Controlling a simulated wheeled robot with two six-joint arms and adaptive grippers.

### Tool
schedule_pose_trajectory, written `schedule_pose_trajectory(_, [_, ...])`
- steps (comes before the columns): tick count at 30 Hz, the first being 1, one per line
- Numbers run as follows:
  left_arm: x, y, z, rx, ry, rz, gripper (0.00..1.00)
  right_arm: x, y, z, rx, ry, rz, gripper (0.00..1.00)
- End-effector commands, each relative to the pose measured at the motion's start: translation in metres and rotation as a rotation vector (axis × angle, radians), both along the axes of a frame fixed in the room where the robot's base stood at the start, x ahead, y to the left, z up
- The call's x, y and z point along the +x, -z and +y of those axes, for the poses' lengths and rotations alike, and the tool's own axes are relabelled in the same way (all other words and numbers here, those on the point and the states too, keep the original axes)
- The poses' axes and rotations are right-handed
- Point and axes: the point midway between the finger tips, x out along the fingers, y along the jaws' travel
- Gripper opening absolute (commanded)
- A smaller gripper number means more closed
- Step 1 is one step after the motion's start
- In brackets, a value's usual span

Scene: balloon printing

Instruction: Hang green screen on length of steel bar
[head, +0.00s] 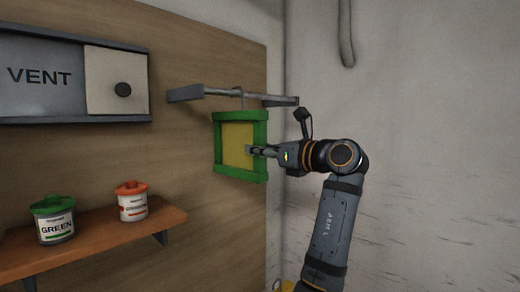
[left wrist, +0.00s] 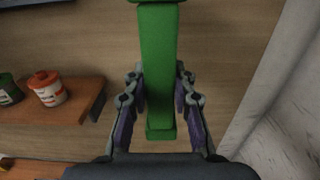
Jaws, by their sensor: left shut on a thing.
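The green screen (head: 237,138) is a square green frame with a yellow panel, held upright just under the steel bar (head: 219,92). A small hook at its top meets the bar; I cannot tell whether it bears on the bar. My left gripper (head: 251,151) is shut on the screen's right side. In the left wrist view the screen (left wrist: 158,55) shows edge-on between the fingers. The bar juts out from the wooden board on a bracket. My right gripper is not in view.
A wooden shelf (head: 100,238) at lower left holds a green-lidded pot (head: 54,220) and a red-lidded pot (head: 132,203). A VENT panel (head: 45,95) is on the board at upper left. The pale wall (head: 420,130) at right is bare apart from a hanging pipe (head: 345,35).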

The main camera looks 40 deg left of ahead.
Motion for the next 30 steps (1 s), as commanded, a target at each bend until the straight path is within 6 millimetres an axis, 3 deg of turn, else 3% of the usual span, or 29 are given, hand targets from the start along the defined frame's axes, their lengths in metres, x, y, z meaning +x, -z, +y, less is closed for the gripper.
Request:
schedule_pose_trajectory(4, [0.0,-0.001,0.0,0.001,0.0,-0.001,0.0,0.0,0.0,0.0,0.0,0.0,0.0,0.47])
schedule_pose_trajectory(5, [0.0,-0.001,0.0,0.001,0.0,-0.001,0.28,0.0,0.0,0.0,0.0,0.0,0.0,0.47])
schedule_pose_trajectory(10, [0.0,-0.001,0.0,0.001,0.0,0.0,0.51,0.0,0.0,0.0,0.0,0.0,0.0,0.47])
schedule_pose_trajectory(20, [0.0,0.0,-0.003,-0.001,0.001,0.001,0.51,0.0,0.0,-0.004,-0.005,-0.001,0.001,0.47])
schedule_pose_trajectory(30, [-0.004,0.0,-0.061,-0.001,0.004,0.002,0.51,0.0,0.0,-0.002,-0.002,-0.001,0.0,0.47])
